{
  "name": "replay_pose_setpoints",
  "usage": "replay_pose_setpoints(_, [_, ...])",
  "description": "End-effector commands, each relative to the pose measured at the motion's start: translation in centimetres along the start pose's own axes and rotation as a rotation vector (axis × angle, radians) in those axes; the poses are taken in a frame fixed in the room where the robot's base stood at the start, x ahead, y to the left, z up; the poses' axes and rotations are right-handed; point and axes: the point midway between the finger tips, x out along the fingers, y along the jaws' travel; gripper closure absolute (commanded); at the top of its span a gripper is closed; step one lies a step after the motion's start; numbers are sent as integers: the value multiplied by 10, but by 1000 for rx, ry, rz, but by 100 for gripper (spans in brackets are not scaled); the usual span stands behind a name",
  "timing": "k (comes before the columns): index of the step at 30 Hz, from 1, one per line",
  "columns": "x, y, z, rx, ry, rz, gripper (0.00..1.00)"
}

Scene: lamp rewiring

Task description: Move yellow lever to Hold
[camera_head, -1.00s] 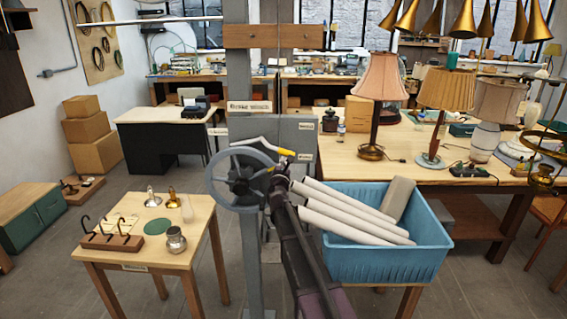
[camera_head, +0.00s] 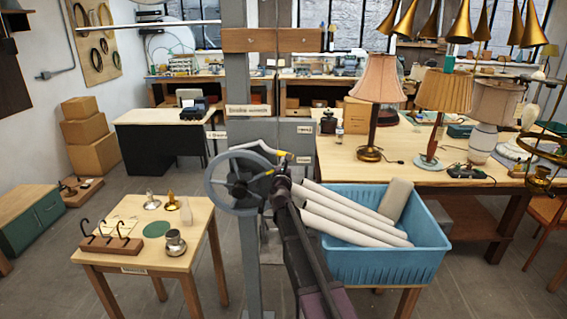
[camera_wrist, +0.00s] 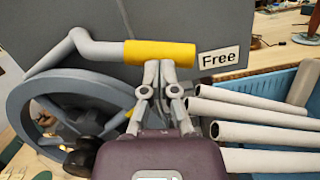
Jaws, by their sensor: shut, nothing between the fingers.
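The yellow lever (camera_head: 282,153) is a bent grey rod with a yellow sleeve, mounted above the grey handwheel of the winch (camera_head: 238,185). In the wrist view the yellow sleeve (camera_wrist: 160,52) lies almost level, its right end beside a label reading "Free" (camera_wrist: 219,57). My gripper (camera_wrist: 158,66) is shut and empty. Its fingertips are right at the lower edge of the sleeve; I cannot tell if they touch it. The head view shows my gripper (camera_head: 282,170) small, just under the yellow end. No label reading "Hold" is legible.
A blue crate (camera_head: 385,270) with several pale tubes (camera_wrist: 245,108) stands close on the right. The handwheel (camera_wrist: 70,95) is close at lower left in the wrist view. A small wooden table (camera_head: 185,258) with hooks and small parts stands at left. A grey post (camera_head: 250,250) rises behind.

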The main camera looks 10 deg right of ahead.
Motion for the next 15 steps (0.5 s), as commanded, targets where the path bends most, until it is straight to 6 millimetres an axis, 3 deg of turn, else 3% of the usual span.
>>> replay_pose_setpoints(15, [7, -2, 36, -299, -1, 59, 100])
